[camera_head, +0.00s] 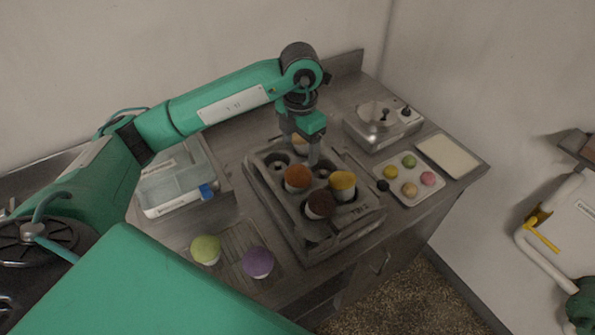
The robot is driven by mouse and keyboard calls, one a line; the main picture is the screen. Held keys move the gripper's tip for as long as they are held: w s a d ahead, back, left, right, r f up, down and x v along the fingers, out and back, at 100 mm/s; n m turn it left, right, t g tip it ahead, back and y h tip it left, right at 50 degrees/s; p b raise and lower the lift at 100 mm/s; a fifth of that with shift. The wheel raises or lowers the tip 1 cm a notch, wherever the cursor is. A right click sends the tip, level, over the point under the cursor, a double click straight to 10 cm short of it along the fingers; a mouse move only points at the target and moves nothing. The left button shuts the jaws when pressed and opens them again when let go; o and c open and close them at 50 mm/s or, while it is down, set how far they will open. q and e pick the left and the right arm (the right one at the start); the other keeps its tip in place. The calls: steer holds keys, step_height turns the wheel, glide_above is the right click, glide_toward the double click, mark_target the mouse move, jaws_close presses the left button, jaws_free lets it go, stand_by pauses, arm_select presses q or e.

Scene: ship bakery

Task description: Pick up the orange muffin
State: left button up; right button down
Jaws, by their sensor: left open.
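My left gripper (314,158) points down over the tray, just behind and to the right of the orange muffin. It is open and holds nothing visible. My right gripper does not show.
A green muffin (206,249) and a purple muffin (259,262) stand on the counter in front. A clear-lidded box (175,185) is at the left. A small tray with several coloured treats (409,189), a metal appliance (380,128) and a pale board (447,155) are at the right.

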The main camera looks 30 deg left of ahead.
mark_target(297, 171)
arm_select(q)
step_height(297, 171, down, 4)
steer(key=shift+r+p, duration=0.1)
steer(key=shift+p, duration=0.35)
steer(key=shift+f, duration=0.35)
steer(key=f+p, duration=0.1)
steer(key=f, duration=0.1)
steer(key=s+f+p, duration=0.1)
steer(key=p, duration=0.1)
steer(key=shift+f, duration=0.95)
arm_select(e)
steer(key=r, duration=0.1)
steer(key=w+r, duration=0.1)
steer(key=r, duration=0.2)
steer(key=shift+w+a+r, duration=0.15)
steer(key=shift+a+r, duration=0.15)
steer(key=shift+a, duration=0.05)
arm_select(q)
steer(key=c, duration=0.5)
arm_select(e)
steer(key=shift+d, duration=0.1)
